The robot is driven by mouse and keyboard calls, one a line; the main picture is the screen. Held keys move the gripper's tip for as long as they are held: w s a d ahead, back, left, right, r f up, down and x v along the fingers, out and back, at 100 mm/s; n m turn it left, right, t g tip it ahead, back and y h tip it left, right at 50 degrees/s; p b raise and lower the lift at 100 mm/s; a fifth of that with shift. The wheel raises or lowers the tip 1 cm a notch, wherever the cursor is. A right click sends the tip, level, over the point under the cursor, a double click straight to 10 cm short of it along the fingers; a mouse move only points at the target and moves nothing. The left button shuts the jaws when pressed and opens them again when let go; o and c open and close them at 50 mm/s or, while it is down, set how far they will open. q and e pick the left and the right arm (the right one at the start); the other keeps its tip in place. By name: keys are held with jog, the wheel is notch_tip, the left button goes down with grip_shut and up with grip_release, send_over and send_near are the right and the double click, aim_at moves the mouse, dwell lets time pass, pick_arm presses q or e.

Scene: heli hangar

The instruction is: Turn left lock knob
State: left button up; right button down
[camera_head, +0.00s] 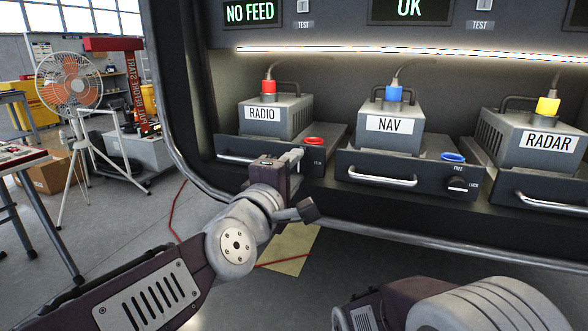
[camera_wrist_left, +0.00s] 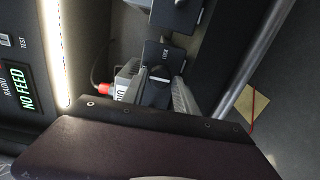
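The left lock knob is on the front of the RADIO tray (camera_head: 230,148). In the head view my left gripper (camera_head: 293,158) is in front of it and hides it. In the left wrist view a dark knob (camera_wrist_left: 157,88) lies between the grey fingers of my left gripper (camera_wrist_left: 162,96), below a LOCK mark. I cannot tell whether the fingers press on it. My right arm shows at the bottom right of the head view, but its gripper is out of view.
The RADIO box (camera_head: 272,118) has a red plug and a red ring (camera_head: 313,141). The NAV box (camera_head: 390,125) and RADAR box (camera_head: 535,140) stand to the right on trays with handles. The NAV tray has its own knob (camera_head: 457,184). A fan (camera_head: 70,85) stands at left.

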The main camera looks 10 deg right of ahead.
pick_arm(q)
jog(key=shift+o, duration=0.8)
jog(key=p+v, duration=0.9)
jog(key=p, duration=0.2)
